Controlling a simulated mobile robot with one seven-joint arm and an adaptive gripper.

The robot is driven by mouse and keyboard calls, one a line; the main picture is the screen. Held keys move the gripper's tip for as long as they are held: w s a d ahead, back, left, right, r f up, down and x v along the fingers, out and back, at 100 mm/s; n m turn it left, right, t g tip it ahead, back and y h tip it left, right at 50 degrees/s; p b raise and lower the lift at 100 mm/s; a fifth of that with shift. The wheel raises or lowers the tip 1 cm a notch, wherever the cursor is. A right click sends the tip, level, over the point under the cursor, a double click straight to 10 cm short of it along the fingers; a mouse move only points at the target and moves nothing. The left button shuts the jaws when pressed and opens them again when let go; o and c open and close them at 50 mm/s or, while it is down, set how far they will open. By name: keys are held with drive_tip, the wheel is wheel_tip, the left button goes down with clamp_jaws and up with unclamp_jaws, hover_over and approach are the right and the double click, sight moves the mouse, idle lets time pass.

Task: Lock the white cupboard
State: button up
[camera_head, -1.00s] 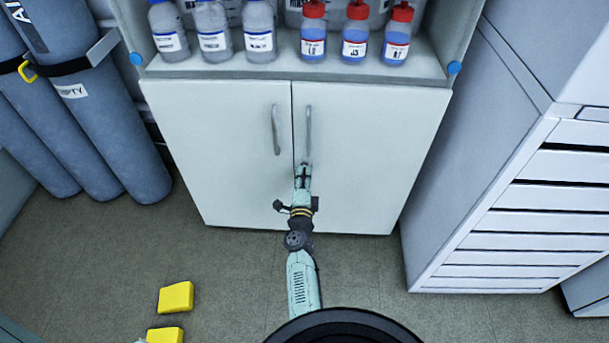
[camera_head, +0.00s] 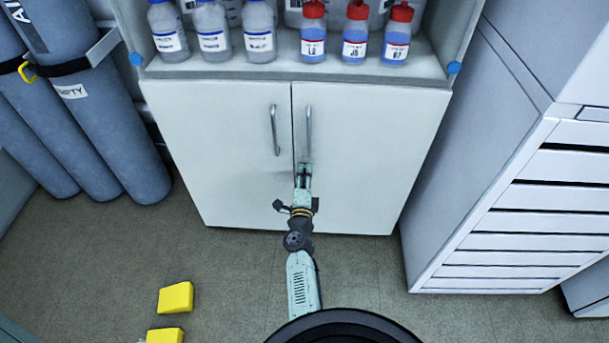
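The white cupboard (camera_head: 225,150) stands straight ahead with both doors closed. Its left door has a vertical metal handle (camera_head: 275,130) and its right door has another handle (camera_head: 309,125), close to the middle seam. My gripper (camera_head: 304,168) is in front of the doors, just below the right handle and close to the seam. Its fingertips are small and seen from behind, so I cannot tell whether they are open or shut, or whether they touch the door. No key or lock can be made out; the gripper covers the area below the right handle.
Bottles with grey contents (camera_head: 212,30) and red-capped blue bottles (camera_head: 355,35) stand on the open shelf above the doors. Gas cylinders (camera_head: 75,110) stand at the left. A white drawer unit (camera_head: 530,195) stands at the right. Yellow blocks (camera_head: 176,297) lie on the floor at the lower left.

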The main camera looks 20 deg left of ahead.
drive_tip(key=v, duration=0.7)
drive_tip(key=shift+s, duration=0.25)
drive_tip(key=shift+d, duration=0.1)
idle(0.4)
